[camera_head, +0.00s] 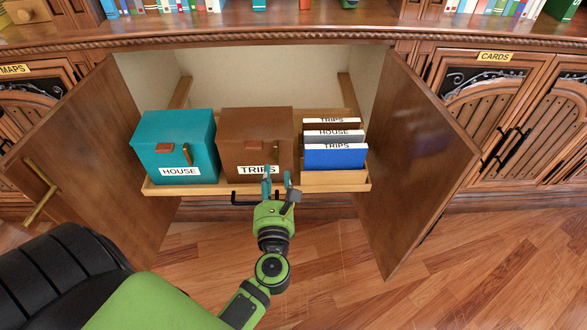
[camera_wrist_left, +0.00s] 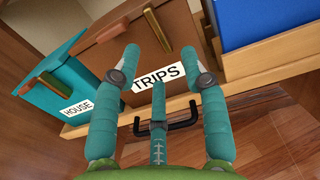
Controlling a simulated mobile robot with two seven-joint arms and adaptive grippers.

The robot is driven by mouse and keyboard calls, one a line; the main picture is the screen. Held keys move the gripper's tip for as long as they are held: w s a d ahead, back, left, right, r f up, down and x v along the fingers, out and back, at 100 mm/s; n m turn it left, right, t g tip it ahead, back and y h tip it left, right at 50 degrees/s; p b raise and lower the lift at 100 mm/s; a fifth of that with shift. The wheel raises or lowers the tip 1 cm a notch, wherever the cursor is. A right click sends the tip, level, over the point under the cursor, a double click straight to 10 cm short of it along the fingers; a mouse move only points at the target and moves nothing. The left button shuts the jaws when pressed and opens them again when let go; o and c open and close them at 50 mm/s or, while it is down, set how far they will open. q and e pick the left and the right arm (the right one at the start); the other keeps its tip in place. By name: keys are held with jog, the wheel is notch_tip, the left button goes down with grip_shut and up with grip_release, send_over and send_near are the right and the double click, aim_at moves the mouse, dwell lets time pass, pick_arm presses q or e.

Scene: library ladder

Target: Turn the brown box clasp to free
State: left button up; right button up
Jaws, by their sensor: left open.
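The brown box (camera_head: 256,125) stands in the open cabinet with a white TRIPS label (camera_head: 258,169) on its front. Its brass clasp (camera_head: 276,151) is on the front face, right of the middle. In the left wrist view the brown box (camera_wrist_left: 120,55) and its clasp (camera_wrist_left: 156,28) show beyond the fingers. My left gripper (camera_head: 278,178) is open and empty, in front of the box and lower than the clasp. Its fingers (camera_wrist_left: 160,60) spread around the label in the wrist view, with the clasp between and beyond the fingertips. Contact with the box cannot be told. My right gripper is not in view.
A teal HOUSE box (camera_head: 175,135) stands left of the brown box. Upright blue, grey and brown files (camera_head: 335,157) stand right, on the pull-out tray (camera_head: 335,179). A black handle (camera_wrist_left: 180,125) juts from the tray front. Open cabinet doors (camera_head: 415,150) (camera_head: 90,160) flank both sides.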

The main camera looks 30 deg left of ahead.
aim_at(276, 153)
pick_arm(q)
jog(key=x, duration=0.6)
jog(key=shift+w, duration=0.15)
jog(key=shift+a, duration=0.1)
grip_shut()
